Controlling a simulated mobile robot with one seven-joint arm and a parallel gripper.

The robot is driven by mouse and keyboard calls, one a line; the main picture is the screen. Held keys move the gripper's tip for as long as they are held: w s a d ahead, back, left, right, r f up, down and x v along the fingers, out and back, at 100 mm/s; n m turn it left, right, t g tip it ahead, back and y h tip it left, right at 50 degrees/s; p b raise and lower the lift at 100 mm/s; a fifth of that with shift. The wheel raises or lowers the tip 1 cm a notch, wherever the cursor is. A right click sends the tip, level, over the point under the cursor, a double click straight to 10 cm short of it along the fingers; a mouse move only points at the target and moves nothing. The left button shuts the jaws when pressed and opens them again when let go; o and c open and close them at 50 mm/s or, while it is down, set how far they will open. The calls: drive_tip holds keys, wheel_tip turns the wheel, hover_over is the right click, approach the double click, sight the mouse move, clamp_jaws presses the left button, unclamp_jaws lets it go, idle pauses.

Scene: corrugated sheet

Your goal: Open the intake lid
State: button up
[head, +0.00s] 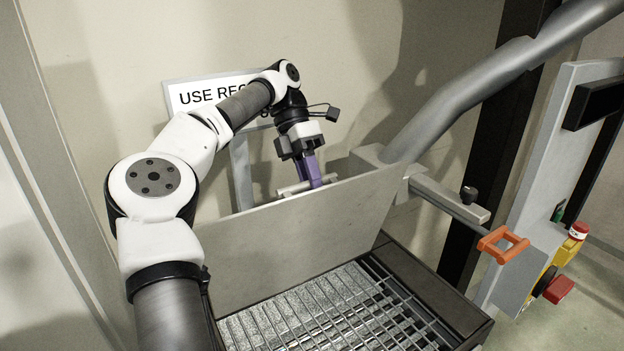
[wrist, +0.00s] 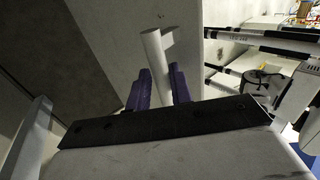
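The intake lid (head: 310,235) is a flat grey panel, raised steeply at the back of the intake, with the grate below it uncovered. Its pale bar handle (head: 290,188) is on the far side, partly hidden by the lid's top edge. My gripper (head: 314,182), with purple fingers, reaches down behind that edge at the handle. In the wrist view, the handle (wrist: 157,55) runs between the two fingers (wrist: 160,88), one on each side, with little or no gap. The fingertips are partly hidden in the head view.
The metal grate (head: 325,315) lies in a dark-rimmed intake. A thick grey pipe (head: 480,90) rises at right. An orange handle (head: 503,244) and a post with a red button (head: 578,231) stand further right. A sign (head: 205,95) is behind my arm.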

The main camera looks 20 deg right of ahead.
drive_tip(key=shift+o, duration=1.1)
drive_tip(key=shift+w+a+f, duration=0.15)
drive_tip(key=shift+w+f, duration=0.1)
drive_tip(key=shift+f, duration=0.15)
drive_tip(key=shift+r, duration=0.1)
drive_tip(key=shift+s+r, duration=0.1)
drive_tip(key=shift+r, duration=0.05)
